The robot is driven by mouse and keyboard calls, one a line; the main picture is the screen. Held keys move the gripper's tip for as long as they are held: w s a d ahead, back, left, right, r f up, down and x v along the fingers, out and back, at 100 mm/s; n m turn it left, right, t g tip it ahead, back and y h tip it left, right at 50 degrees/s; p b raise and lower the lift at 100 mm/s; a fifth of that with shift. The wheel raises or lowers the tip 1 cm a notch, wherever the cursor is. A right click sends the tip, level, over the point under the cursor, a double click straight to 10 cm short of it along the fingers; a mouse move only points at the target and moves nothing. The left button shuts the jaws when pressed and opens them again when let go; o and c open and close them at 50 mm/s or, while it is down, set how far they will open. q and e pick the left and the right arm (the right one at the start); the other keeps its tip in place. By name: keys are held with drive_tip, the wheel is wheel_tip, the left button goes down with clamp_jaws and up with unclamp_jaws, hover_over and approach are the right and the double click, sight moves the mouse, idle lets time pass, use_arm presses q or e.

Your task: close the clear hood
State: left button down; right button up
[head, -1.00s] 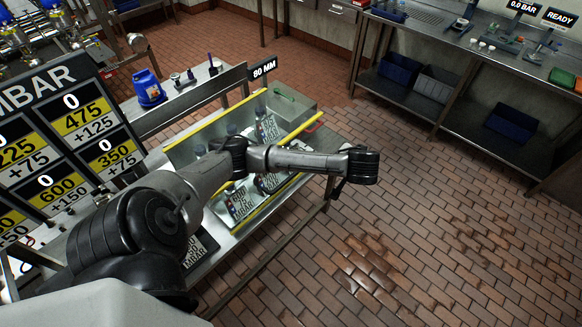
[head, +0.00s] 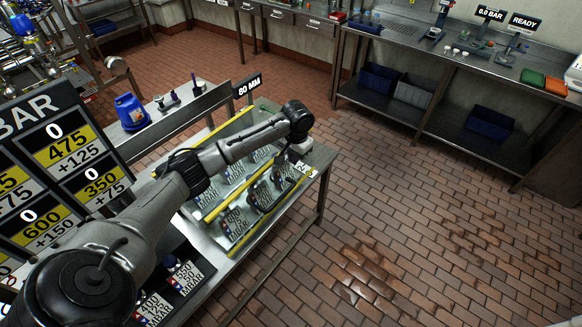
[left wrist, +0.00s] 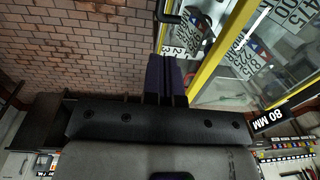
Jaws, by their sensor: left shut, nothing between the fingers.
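The clear hood (head: 221,134) has yellow edge strips and stands over the metal bench in the head view. Tags show through and around its panels, and my left arm covers part of it. I cannot tell its exact tilt. In the left wrist view a yellow-edged clear panel (left wrist: 226,72) fills the upper right. My left gripper (head: 298,160) hangs at the hood's right end in the head view, partly hidden by its own wrist. Its dark fingers (left wrist: 166,72) are shut and empty in the left wrist view, close to a yellow strip; contact cannot be told. My right gripper is out of view.
The pressure board (head: 62,170) stands at the left. The brick floor (head: 400,220) at right is clear.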

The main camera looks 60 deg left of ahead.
sight(292, 185)
use_arm(q)
drive_tip(key=f, duration=1.2)
drive_tip(key=shift+s+a+f, duration=0.15)
drive_tip(key=shift+a+f, duration=0.1)
drive_tip(key=shift+f, duration=0.25)
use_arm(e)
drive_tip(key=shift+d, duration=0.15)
